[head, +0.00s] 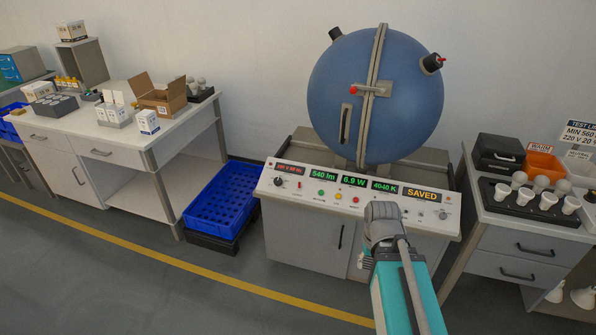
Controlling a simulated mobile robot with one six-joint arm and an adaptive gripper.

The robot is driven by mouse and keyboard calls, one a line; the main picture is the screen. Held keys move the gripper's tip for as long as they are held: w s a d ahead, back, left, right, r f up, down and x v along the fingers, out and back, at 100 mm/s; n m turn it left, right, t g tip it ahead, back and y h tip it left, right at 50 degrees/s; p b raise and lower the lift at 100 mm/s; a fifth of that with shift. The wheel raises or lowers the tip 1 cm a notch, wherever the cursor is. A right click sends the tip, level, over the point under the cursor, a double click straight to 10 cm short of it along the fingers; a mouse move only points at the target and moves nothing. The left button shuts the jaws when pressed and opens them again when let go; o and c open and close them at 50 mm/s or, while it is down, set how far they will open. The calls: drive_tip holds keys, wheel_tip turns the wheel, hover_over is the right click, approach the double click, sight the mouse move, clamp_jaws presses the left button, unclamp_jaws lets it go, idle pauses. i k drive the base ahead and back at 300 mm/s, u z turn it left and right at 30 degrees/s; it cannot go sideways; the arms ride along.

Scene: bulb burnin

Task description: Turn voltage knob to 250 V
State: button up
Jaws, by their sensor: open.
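The control console (300,205) stands in front of the blue sphere, with a sloped white panel. A dark round knob (278,182) sits at the panel's far left, under a small red voltage display (289,168) whose digits are too small to read surely. Another knob (443,214) is at the panel's right end. Green displays read 540 lm, 6.9 W and about 4040 K, and an amber display (420,194) reads SAVED. My arm's grey wrist part is in front of the panel's right half, well right of the left knob.
The blue sphere (335,85) with its red-tipped latch stands behind the console. The left bench (150,140) holds boxes; the right bench (535,232) holds bulbs and an orange bin (541,166). Floor in front is clear.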

sight(278, 181)
drive_tip(key=u, duration=0.1)
drive_tip(key=i, duration=1.15)
drive_tip(key=u, duration=0.6)
